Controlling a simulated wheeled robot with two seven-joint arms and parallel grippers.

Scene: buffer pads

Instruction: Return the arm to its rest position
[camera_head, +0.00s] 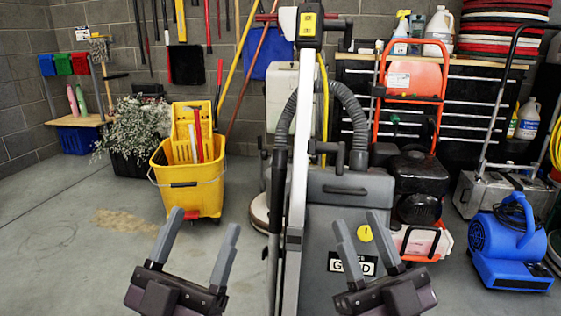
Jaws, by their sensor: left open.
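My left gripper (204,221) is in the lower left of the middle, fingers pointing up and spread apart, with nothing between them. It appears in front of the grey floor, below the yellow mop bucket (188,190). My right gripper (359,220) is in the lower right of the middle, also spread and empty. It appears in front of the grey floor machine (345,200), whose yellow round mark shows between its fingers. I cannot tell whether it touches the machine. A stack of red, black and white buffer pads (490,35) lies on the bench at the upper right.
A blue air blower (508,250) stands on the floor at the right. An orange-framed machine (412,75) stands behind the floor machine. A plant (148,128) and a small wooden table (80,121) are at the left. The floor at the lower left is clear, with a brown stain.

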